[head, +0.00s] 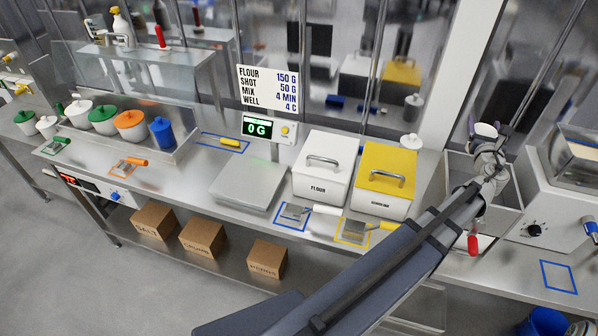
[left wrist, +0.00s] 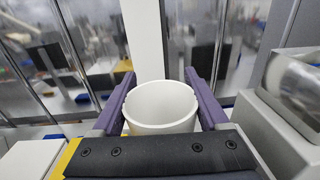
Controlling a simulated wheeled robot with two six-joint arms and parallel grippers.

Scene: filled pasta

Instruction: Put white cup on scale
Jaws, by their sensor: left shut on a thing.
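The white cup (left wrist: 160,108) is between the two purple fingers of my left gripper (left wrist: 160,90) in the left wrist view, with its open rim facing up. My left gripper (head: 484,130) is shut on it, at the right of the head view above the metal sink. In the head view the cup is small and mostly hidden by the gripper. The scale (head: 248,186) is a flat steel platform left of the white flour bin. Its display (head: 257,128) reads 0 G, and the platform is bare. My right gripper is not in view.
The white flour bin (head: 322,172) and yellow semolina bin (head: 386,184) stand between the scale and my left gripper. A sink (head: 455,165) lies below the gripper, and a grey machine (head: 545,185) is at the right. Scoops on blue and yellow outlines lie in front.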

